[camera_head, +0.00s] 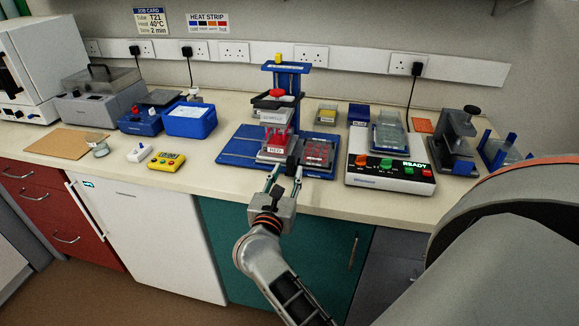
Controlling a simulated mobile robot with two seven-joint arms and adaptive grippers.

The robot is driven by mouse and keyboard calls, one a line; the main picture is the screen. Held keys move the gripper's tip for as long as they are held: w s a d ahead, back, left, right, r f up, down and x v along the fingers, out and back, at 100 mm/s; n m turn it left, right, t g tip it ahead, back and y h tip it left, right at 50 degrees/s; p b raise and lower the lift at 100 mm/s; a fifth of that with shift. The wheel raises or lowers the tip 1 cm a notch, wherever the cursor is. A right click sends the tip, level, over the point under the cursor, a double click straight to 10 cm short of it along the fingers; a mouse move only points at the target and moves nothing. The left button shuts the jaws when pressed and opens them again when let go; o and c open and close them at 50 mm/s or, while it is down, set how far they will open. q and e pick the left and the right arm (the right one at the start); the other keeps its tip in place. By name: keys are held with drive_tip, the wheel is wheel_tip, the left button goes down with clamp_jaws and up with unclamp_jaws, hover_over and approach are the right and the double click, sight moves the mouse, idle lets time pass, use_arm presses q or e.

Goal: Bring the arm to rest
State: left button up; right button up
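My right gripper (285,178) is in the middle of the head view, at the front edge of the bench. Its two fingers point away from me and stand apart, with no object seen between them. The fingertips are just in front of a blue stand (281,100) that bears a red block (276,142) and a grey labelled block (272,115). I cannot tell whether the fingertips touch the stand's base. My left gripper is not in view.
A yellow timer (166,161), blue boxes (190,120) and a brown board (69,142) are at the left. The bench front between timer and mat is clear.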

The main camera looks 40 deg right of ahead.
drive_tip(key=shift+s+a, duration=0.2)
idle(0.5)
drive_tip(key=shift+s+a+r+n+t, duration=0.1)
drive_tip(key=shift+r+n+t, duration=0.15)
drive_tip(key=shift+n, duration=0.25)
drive_tip(key=shift+a+r+n+t, duration=0.1)
drive_tip(key=shift+n+t, duration=0.15)
drive_tip(key=shift+n, duration=0.25)
drive_tip(key=s+a+f+n+t+y, duration=0.1)
drive_tip(key=a+f+n+t+y, duration=0.25)
drive_tip(key=n, duration=0.65)
drive_tip(key=s+a+n+t+y, duration=0.1)
drive_tip(key=a+n+t+y, duration=0.1)
drive_tip(key=a+n+y, duration=0.55)
drive_tip(key=s+a+f+n+t+y, duration=0.1)
drive_tip(key=a+f+n+t+y, duration=0.15)
drive_tip(key=n, duration=0.85)
drive_tip(key=s+a+f+n+g+y, duration=0.1)
drive_tip(key=s+f+n+g, duration=0.4)
drive_tip(key=s+f+n, duration=0.3)
drive_tip(key=s+a+f+n+g+y, duration=0.2)
drive_tip(key=s+f+n+g, duration=0.2)
drive_tip(key=s+f+n, duration=0.3)
wheel_tip(320, 180, down, 9)
drive_tip(key=n, duration=0.5)
drive_tip(key=shift+s+a+r+g, duration=0.15)
drive_tip(key=shift+s+r+g, duration=0.05)
drive_tip(key=shift+s+g, duration=0.2)
